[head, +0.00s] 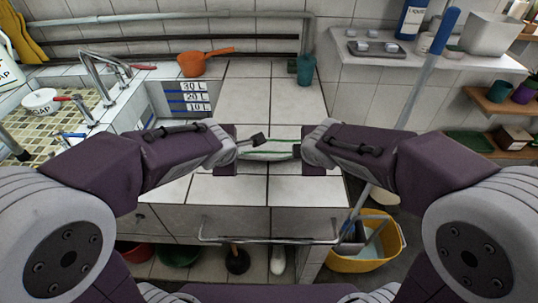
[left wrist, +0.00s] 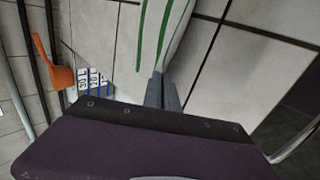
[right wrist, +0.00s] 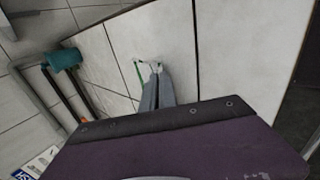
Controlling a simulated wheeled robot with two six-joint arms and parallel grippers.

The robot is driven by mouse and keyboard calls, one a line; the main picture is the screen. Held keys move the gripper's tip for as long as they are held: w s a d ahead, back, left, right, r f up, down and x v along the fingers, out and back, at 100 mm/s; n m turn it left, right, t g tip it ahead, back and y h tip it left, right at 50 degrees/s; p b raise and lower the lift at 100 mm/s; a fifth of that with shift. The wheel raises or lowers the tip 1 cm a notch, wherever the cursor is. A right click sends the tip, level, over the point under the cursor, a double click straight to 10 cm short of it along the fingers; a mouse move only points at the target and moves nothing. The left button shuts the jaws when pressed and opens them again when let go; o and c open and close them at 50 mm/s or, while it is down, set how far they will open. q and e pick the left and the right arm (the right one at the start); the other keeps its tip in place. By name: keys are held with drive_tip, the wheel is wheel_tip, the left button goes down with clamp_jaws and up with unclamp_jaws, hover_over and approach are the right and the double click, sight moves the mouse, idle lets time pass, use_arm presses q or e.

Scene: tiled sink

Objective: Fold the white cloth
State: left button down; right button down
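The white cloth (head: 268,157) with green stripes lies over the pale tiled counter between my two grippers in the head view. In the left wrist view the striped cloth (left wrist: 168,35) runs down to my left gripper (left wrist: 162,78), whose fingers are close together on its end. In the right wrist view a small white and green bit of the cloth (right wrist: 138,76) shows at the tips of my right gripper (right wrist: 156,68), whose fingers are also together. My forearms hide part of the counter on either side.
An orange saucepan (head: 193,65) and a teal cup (head: 305,70) stand at the counter's back. A sink basin with volume labels (head: 196,97) is left. A metal rail (head: 270,240) runs along the front. A yellow bucket (head: 366,262) stands below right.

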use_arm(q)
drive_tip(key=shift+f, duration=0.2)
use_arm(e)
drive_tip(key=shift+f, duration=0.25)
use_arm(q)
drive_tip(key=c, duration=1.3)
unclamp_jaws()
use_arm(e)
drive_tip(key=c, duration=1.3)
unclamp_jaws()
use_arm(q)
drive_tip(key=shift+r, duration=0.15)
use_arm(e)
drive_tip(key=shift+r, duration=0.15)
use_arm(q)
drive_tip(key=v, duration=0.3)
drive_tip(key=w+r+v, duration=0.1)
drive_tip(key=v, duration=0.5)
drive_tip(key=shift+w+r, duration=0.3)
drive_tip(key=shift+r, duration=0.1)
use_arm(e)
drive_tip(key=v, duration=0.3)
drive_tip(key=w+r+v, duration=0.1)
drive_tip(key=v, duration=0.5)
drive_tip(key=shift+w+r, duration=0.3)
drive_tip(key=shift+r, duration=0.1)
